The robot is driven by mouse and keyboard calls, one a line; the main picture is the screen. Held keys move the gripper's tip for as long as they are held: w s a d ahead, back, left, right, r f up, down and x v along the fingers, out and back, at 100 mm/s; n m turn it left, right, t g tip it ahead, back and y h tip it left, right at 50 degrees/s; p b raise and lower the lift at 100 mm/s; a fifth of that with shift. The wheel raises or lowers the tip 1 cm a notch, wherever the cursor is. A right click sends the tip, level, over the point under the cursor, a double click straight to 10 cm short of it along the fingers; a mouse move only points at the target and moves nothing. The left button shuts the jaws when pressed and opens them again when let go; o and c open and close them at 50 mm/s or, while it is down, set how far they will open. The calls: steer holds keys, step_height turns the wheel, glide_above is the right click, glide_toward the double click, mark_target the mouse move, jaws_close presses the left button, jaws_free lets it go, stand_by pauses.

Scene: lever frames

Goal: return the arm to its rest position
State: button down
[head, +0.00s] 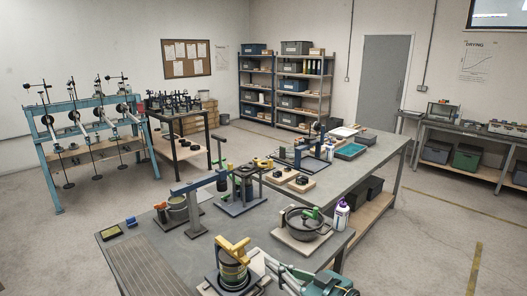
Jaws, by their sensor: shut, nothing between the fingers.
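My gripper and arm do not show clearly anywhere in the head view, so I cannot see their pose. The near grey workbench (262,228) holds several lever devices. A blue lever frame (196,217) stands at its middle left, with a dark press with a green handle (243,187) to its right. A dark round pot with a green handle (303,222) sits on a wooden board at the right. A dark cylinder device with a yellow handle (233,264) stands at the front. A teal device (325,284) is partly cut off by the bottom edge.
A white bottle (341,216) stands at the bench's right edge. A second bench (375,151) behind carries more devices and a teal tray (350,151). A teal frame with weights (52,160) stands at the left. Open floor (425,235) lies to the right.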

steer(key=s+d+m+g+h, duration=0.2)
steer(key=s+d+m+h, duration=0.2)
steer(key=d, duration=0.5)
steer(key=s+d+f+m+g+h, duration=0.1)
steer(key=s+d+m+g+h, duration=0.1)
steer(key=s+d+m+h, duration=0.2)
steer(key=s+d+h, duration=0.3)
steer(key=s+d, duration=0.1)
steer(key=d, duration=0.2)
steer(key=shift+s+m+h, duration=0.3)
steer(key=shift+s, duration=0.1)
